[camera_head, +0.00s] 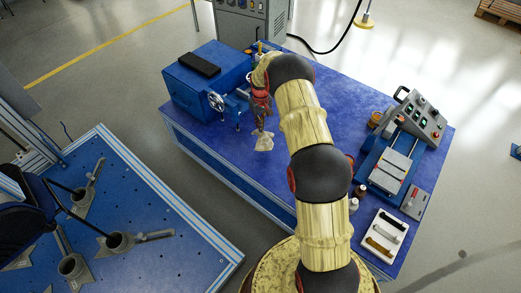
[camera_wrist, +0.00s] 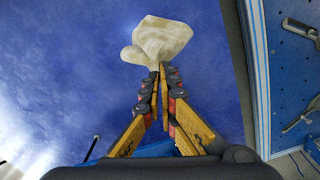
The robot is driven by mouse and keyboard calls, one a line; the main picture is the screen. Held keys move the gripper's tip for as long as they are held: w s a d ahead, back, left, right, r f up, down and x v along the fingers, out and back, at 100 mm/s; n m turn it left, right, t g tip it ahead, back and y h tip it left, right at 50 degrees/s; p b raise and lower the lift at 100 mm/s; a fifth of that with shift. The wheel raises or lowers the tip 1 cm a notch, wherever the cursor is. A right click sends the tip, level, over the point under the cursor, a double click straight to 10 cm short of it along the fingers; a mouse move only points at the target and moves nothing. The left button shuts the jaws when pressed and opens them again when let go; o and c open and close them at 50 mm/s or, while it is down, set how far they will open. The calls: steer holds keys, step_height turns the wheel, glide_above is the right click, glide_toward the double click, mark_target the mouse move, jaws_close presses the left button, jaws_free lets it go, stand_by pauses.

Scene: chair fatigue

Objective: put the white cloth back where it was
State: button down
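The white cloth (camera_head: 264,142) is a small, crumpled, off-white piece over the blue table top (camera_head: 310,75), in front of the blue machine. In the wrist view the cloth (camera_wrist: 160,40) spreads out just beyond my fingertips and narrows towards them. My gripper (camera_head: 261,124) points down, its fingers drawn together at the tips on the near edge of the cloth; the fingers also show in the wrist view (camera_wrist: 164,68). I cannot tell whether the cloth touches the table. The exact pinch is too small to see clearly.
The blue machine (camera_head: 205,80) with a handwheel and a black item on top stands close left of my gripper. A control box (camera_head: 420,118), a blue fixture (camera_head: 392,165), small bottles and a white tray (camera_head: 383,235) are at right. A perforated blue platform (camera_head: 150,235) stands apart at lower left.

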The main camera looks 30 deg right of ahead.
stand_by(0.5)
steer(key=w+d+f+n, duration=0.1)
steer(key=w+d+n, duration=0.2)
steer(key=w+n, duration=1.05)
steer(key=s+a+f, duration=0.1)
steer(key=s+f, duration=0.3)
steer(key=s, duration=0.2)
steer(key=s+a+f+n, duration=0.1)
steer(key=s+a+f, duration=0.1)
steer(key=s+f, duration=0.2)
steer(key=s+a+f+n, duration=0.1)
steer(key=s+f, duration=0.4)
steer(key=s, duration=0.5)
steer(key=shift+a+n, duration=0.25)
steer(key=shift+a, duration=0.3)
steer(key=c, duration=2.3)
jaws_free()
steer(key=o, duration=0.7)
steer(key=shift+c, duration=0.2)
